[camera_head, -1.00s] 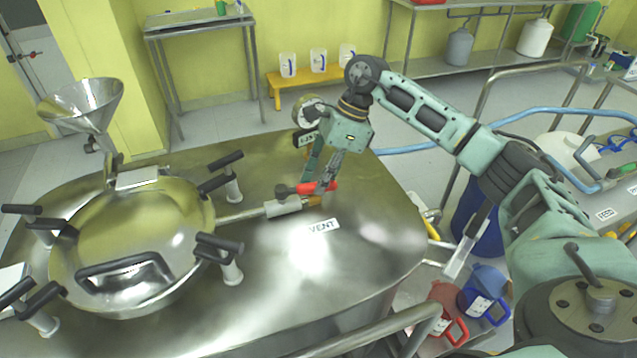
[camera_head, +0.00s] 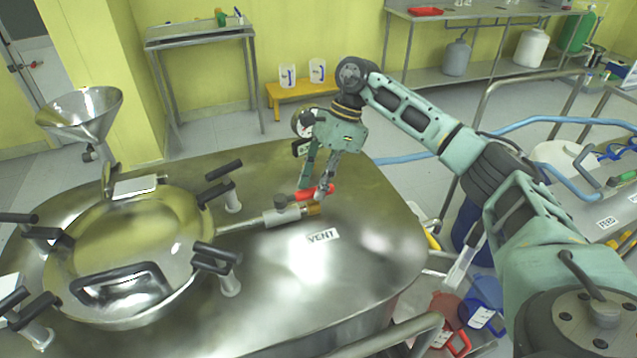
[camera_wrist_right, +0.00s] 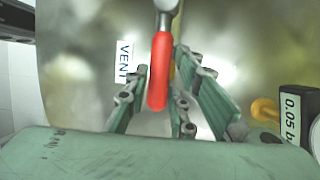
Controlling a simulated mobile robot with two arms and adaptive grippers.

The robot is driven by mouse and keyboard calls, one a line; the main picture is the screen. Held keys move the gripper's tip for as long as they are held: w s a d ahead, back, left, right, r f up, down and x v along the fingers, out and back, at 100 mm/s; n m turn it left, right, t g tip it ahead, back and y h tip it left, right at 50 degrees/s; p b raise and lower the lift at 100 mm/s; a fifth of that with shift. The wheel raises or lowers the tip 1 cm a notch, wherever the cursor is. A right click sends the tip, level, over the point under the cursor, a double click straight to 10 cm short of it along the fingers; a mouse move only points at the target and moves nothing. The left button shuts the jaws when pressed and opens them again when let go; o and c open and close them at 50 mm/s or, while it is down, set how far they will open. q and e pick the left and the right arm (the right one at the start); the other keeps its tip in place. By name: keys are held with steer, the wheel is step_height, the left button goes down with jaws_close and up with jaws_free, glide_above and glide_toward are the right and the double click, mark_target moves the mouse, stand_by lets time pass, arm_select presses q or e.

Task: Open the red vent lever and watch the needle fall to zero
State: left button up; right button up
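The red vent lever (camera_head: 312,193) lies roughly along the short valve pipe on the steel vessel lid, just behind the VENT label (camera_head: 322,236). My right gripper (camera_head: 318,186) reaches down onto it from above. In the right wrist view the lever (camera_wrist_right: 159,72) lies between the parted fingers of the gripper (camera_wrist_right: 160,92), with a gap on its left side; contact on the right cannot be told. A round gauge (camera_head: 304,122) stands behind the gripper, partly hidden, and its needle cannot be read. A plate (camera_wrist_right: 293,112) beside it reads "0.05 b". My left gripper is out of view.
A round manway (camera_head: 130,240) with black clamp handles fills the lid's left side, with a steel funnel (camera_head: 82,115) behind. A steel rail (camera_head: 390,335) runs along the front. Red (camera_head: 447,320) and blue (camera_head: 484,300) jugs stand low at right. The lid right of the label is clear.

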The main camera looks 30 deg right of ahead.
steer(key=shift+o, duration=1.4)
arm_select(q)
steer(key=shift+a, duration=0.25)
arm_select(e)
steer(key=v, duration=1.2)
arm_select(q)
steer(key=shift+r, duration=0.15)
arm_select(e)
steer(key=shift+r, duration=0.1)
